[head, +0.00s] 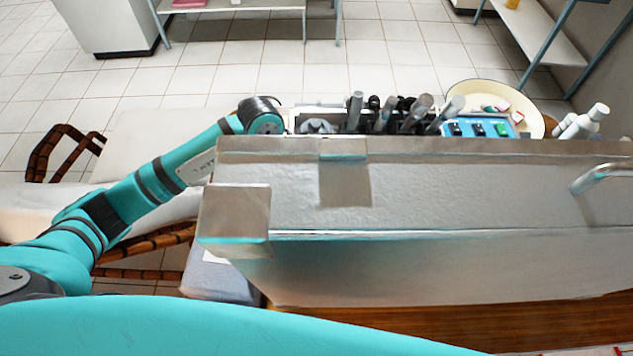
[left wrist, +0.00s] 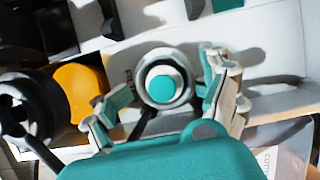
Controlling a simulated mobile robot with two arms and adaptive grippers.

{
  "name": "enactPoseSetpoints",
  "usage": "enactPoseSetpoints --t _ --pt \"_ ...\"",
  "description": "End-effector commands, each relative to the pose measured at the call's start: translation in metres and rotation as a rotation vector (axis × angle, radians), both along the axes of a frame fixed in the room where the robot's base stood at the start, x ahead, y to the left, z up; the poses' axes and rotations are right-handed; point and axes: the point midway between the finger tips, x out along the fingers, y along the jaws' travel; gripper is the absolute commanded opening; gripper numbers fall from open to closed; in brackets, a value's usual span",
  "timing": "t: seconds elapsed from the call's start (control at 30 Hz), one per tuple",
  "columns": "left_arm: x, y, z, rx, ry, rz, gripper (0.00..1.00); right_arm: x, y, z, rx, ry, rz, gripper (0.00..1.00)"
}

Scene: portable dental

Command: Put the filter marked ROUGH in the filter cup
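In the left wrist view my left gripper (left wrist: 165,100) is open, its two fingers on either side of a round pale piece (left wrist: 157,56) with a teal centre. Small gaps seem to show between it and the fingers; I cannot tell whether it is the filter, the cup or another part. No ROUGH marking is readable. In the head view my left arm reaches behind the metal case, and its fingers are hidden there. Neither the filter nor the filter cup can be made out for certain. My right gripper is not in view.
The large metal case (head: 430,195) blocks much of the head view. Behind it stand several dental handpieces (head: 418,110), a blue control panel (head: 480,129) and a cream basin (head: 522,108). In the left wrist view, an orange part (left wrist: 80,90) and a black fitting (left wrist: 22,105) sit at left.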

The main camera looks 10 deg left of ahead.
Motion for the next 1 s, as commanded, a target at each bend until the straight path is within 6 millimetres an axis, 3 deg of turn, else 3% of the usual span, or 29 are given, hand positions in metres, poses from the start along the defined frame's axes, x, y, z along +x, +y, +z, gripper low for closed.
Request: enactPoseSetpoints --t 0.43,0.8,1.0 --pt "0.000 0.000 0.014 -0.014 -0.008 -0.003 0.86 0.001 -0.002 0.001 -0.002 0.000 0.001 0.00" --pt "-0.006 0.032 0.081 -0.010 -0.009 -0.002 0.86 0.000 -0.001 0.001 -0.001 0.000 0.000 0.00" --pt "-0.009 0.044 0.106 -0.010 -0.007 0.000 0.86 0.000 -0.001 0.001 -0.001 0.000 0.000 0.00"
